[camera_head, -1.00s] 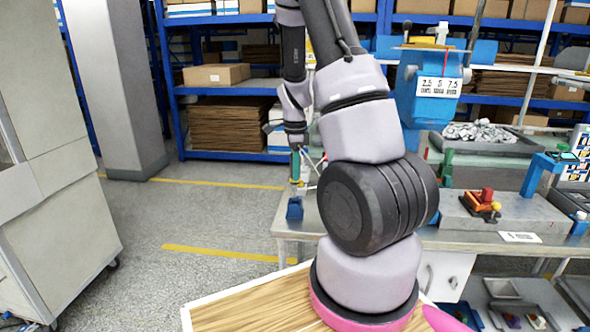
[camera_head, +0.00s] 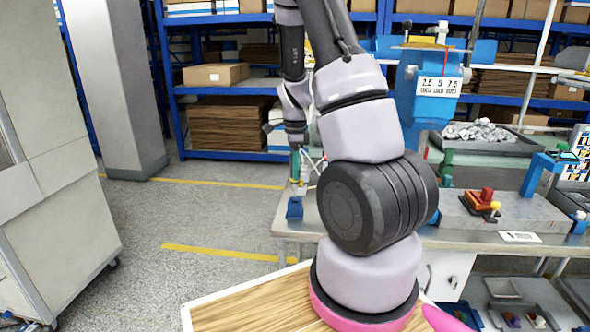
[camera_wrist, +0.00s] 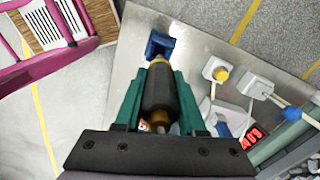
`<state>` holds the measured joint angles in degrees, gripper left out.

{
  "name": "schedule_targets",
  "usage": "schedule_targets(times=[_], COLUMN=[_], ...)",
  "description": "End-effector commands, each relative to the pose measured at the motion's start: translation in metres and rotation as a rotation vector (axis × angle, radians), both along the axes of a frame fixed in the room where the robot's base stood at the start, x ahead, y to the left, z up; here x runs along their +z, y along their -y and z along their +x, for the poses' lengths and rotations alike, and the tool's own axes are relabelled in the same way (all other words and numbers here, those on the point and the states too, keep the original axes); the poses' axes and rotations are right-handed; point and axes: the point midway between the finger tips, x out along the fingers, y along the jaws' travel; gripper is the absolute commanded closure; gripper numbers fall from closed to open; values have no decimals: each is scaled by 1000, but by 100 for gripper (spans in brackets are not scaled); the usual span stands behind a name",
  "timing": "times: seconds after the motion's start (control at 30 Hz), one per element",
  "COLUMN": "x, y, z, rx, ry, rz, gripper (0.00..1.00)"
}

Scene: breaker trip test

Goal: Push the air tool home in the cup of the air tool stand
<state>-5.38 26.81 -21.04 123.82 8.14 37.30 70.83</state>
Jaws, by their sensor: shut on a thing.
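My gripper (camera_wrist: 158,100) is shut on the air tool (camera_wrist: 160,88), a dark cylinder with a brass-coloured end, held between two green fingers in the wrist view. The blue air tool stand (camera_wrist: 160,41) shows just beyond the brass end, at the edge of the metal bench. The tool's end overlaps the stand in this view, so I cannot tell whether it is inside the cup. In the head view my gripper (camera_head: 297,170) is small and points down above the blue stand (camera_head: 294,208).
The metal bench (camera_head: 460,238) carries a grey block with red and yellow parts (camera_head: 485,203), a blue device (camera_head: 430,88) and a grey tray (camera_head: 480,140). In the wrist view a yellow knob (camera_wrist: 221,74) and a red display (camera_wrist: 253,136) lie right of my gripper.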

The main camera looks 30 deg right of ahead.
Motion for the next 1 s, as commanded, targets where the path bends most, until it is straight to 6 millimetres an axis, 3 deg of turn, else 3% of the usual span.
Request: schedule_targets(times=[1.0], x=[-21], y=[0], z=[0], rx=[2], ry=[0], rz=[0], gripper=[100])
